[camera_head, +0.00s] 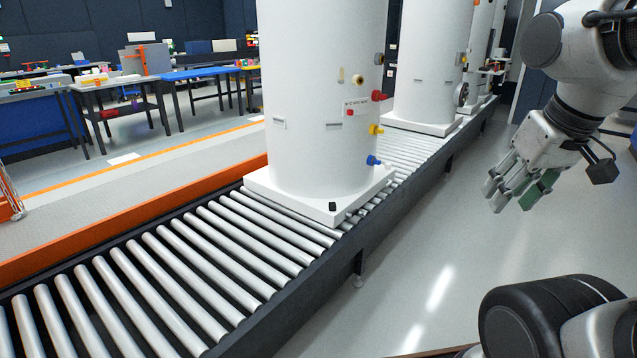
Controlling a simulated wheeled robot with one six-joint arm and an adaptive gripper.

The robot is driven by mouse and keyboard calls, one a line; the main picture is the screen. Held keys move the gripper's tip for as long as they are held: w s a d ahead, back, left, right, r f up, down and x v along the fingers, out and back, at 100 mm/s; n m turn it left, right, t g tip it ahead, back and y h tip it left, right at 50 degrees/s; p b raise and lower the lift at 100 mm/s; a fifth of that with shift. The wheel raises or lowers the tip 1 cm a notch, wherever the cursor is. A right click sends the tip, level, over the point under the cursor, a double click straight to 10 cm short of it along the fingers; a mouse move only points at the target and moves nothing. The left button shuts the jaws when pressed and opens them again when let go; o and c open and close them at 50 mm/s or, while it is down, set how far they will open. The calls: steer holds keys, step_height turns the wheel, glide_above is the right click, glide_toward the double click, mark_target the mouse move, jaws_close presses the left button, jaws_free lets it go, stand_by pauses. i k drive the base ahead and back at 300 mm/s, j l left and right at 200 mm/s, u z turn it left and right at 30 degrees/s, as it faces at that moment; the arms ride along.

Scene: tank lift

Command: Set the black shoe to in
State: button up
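A small black block, which looks like the black shoe (333,206), sits on the front corner of the white square base (290,207) under the nearest white tank (320,100). Its exact setting is too small to make out. My gripper (516,192) hangs at the right, fingers pointing down and left, over the grey floor and well apart from the tank. Its fingers look spread with a gap between them, and a green patch shows on the right finger. I see nothing clearly held.
The tank stands on a roller conveyor (160,270) with a dark side rail and an orange far rail (130,225). Coloured fittings (376,129) stick out of the tank's right side. More white tanks (428,70) stand behind. Grey floor (430,240) right of the conveyor is clear.

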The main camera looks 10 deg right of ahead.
mark_target(332, 205)
steer(key=i+j, duration=0.1)
steer(key=i, duration=1.25)
